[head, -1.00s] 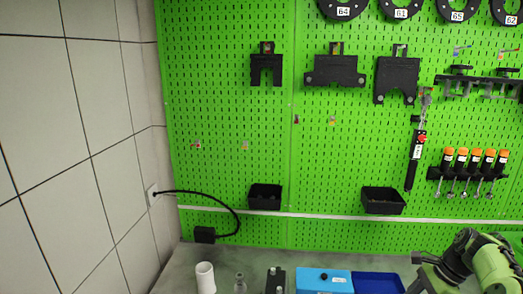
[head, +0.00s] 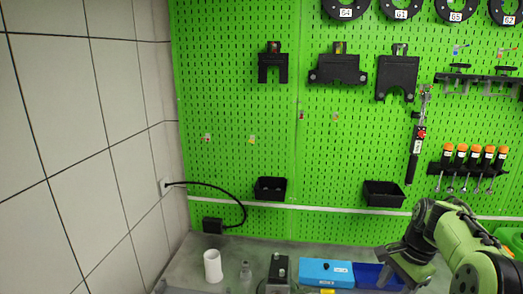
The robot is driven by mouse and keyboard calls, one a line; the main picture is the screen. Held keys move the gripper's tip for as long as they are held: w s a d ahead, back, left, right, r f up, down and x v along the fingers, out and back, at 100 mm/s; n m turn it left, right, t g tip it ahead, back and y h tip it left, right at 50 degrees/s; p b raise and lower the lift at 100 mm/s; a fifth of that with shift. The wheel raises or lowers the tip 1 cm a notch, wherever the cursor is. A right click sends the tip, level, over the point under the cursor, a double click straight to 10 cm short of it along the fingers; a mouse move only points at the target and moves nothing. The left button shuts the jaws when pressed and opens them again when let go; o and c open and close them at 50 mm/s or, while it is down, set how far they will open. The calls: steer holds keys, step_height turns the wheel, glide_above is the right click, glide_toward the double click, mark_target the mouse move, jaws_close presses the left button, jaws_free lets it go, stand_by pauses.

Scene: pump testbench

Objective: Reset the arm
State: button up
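My green and dark grey arm (head: 455,238) reaches in from the lower right corner of the head view, in front of the green pegboard and the bench. Its end, with my gripper (head: 408,273), points down over the dark blue tray (head: 372,274) and covers part of it. The fingers are too small and dark to tell whether they are open or shut. I see no object clearly held.
On the grey bench (head: 225,245) stand a white cylinder (head: 212,266), a small bottle (head: 246,270), a dark device (head: 278,272) and a light blue box (head: 326,272). Black bins (head: 270,189) and tools hang on the green pegboard (head: 330,160). A tiled wall (head: 90,150) bounds the left.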

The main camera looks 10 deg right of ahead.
steer(key=s+a+r+n+h, duration=0.1)
steer(key=s+a+r+n, duration=0.15)
steer(key=a, duration=0.25)
steer(key=s+a+r+n+t+h, duration=0.1)
steer(key=s+a+r+n, duration=0.15)
steer(key=a, duration=0.25)
steer(key=s+a+r+n+h, duration=0.1)
steer(key=s+a+r+n, duration=0.15)
steer(key=a, duration=0.25)
steer(key=s+a+f+n+t, duration=0.1)
steer(key=s+a+n+t, duration=0.1)
steer(key=s, duration=0.4)
steer(key=s+a+f+n+t+y+b, duration=0.1)
steer(key=s+a+n+t, duration=0.1)
steer(key=s+a+n, duration=0.2)
steer(key=shift+s+a+f+n, duration=0.35)
steer(key=shift+s+f+n, duration=0.05)
steer(key=shift+s+n, duration=0.6)
steer(key=shift+w, duration=0.1)
